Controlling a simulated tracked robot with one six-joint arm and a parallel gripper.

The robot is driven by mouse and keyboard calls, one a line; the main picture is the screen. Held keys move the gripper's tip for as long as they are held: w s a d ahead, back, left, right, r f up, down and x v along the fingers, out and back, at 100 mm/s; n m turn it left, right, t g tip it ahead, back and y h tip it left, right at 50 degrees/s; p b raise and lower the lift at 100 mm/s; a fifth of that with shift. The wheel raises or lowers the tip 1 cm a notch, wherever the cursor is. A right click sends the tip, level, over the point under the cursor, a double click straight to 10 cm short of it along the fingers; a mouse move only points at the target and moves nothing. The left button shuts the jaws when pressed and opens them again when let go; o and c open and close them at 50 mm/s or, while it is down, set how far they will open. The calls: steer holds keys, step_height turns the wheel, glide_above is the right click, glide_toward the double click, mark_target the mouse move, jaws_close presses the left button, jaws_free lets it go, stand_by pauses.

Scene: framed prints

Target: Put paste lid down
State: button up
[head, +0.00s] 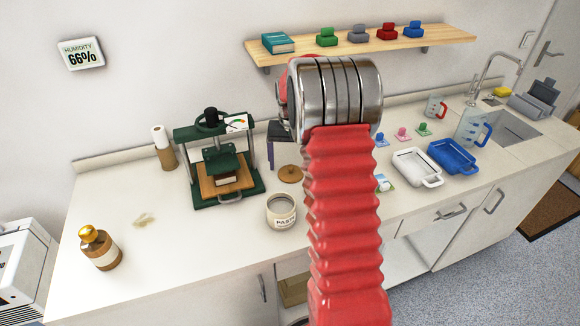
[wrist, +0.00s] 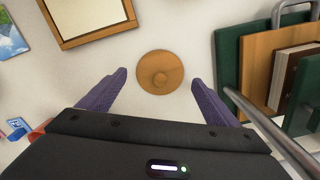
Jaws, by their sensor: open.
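In the wrist view the lid (wrist: 147,62) sits ahead, between the lines of my purple fingers. My gripper (wrist: 158,78) is open and empty, its fingers spread wider than the lid. In the head view my gripper (head: 273,148) is mostly hidden behind my red arm, with a bit of dark body and purple finger showing near the lid. The jar is not in the wrist view.
A green book press (head: 228,190) stands left of the lid; its bars show at right in the wrist view (wrist: 229,75). A wooden frame (wrist: 93,40) lies at upper left there. A brown bottle (head: 101,250) stands at far left, and trays (head: 416,167) lie right.

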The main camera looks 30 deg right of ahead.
mark_target(290, 167)
step_height(290, 167, up, 10)
steer(key=shift+r, duration=0.15)
stand_by(0.3)
stand_by(0.4)
steer(key=s+a+r+n+t, duration=0.1)
steer(key=s+a+r+n, duration=0.1)
steer(key=s+a+r, duration=0.45)
steer(key=s+a+r+n+t, duration=0.15)
steer(key=s+a+r, duration=0.25)
steer(key=a, duration=0.6)
steer(key=s+a+f+n+t, duration=0.1)
steer(key=s+a+n, duration=0.1)
steer(key=s+a, duration=0.3)
steer(key=s+a+f+n+t, duration=0.2)
steer(key=s+a, duration=0.4)
steer(key=s, duration=0.5)
steer(key=shift+s, duration=0.25)
